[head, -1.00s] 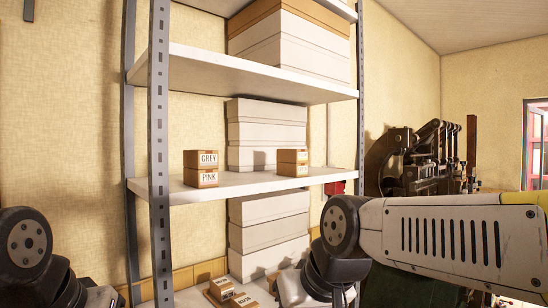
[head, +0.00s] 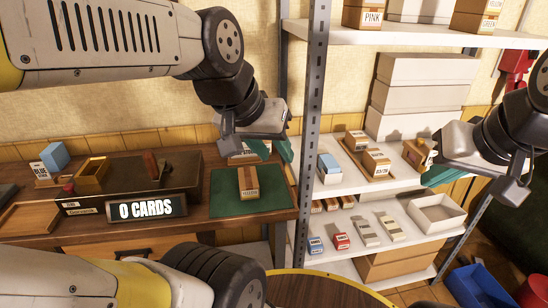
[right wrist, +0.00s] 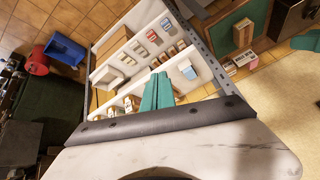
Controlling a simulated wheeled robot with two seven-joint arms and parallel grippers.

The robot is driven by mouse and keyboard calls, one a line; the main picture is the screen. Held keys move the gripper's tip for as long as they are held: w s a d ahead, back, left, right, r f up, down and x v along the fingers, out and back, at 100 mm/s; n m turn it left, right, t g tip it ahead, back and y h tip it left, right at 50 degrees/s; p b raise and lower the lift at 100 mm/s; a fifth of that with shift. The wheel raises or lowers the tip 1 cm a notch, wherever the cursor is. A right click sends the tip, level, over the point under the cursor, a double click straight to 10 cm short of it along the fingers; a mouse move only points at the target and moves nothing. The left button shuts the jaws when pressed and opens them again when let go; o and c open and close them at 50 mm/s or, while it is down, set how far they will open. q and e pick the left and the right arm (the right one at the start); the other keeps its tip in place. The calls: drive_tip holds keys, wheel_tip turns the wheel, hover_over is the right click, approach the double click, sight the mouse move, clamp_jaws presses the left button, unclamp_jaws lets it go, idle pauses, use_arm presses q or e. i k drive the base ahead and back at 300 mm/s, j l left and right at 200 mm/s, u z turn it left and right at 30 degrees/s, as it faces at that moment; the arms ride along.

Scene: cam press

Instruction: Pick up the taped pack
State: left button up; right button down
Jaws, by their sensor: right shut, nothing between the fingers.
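A brown pack (head: 248,183) with a lighter band down its top lies on a green mat (head: 275,192) on the desk. More brown packs with pale bands, one labelled 03/28 (head: 376,162), lie on the middle shelf. I cannot tell which pack the task means by taped. My left gripper (head: 273,150) is open and empty, above the back of the mat and behind the lone pack. My right gripper (head: 437,176) is shut and empty, in front of the shelf's right part; its teal fingertips also show together in the right wrist view (right wrist: 157,92).
A grey shelf post (head: 312,120) stands between desk and shelf. A 0 CARDS display (head: 147,208) and small boxes are at the desk's left. The lower shelf holds small coloured packs and a white open box (head: 436,213). A blue bin (head: 478,287) is on the floor.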

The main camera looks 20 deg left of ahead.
sight(249, 184)
drive_tip(key=j+u, duration=0.85)
drive_tip(key=j, duration=0.2)
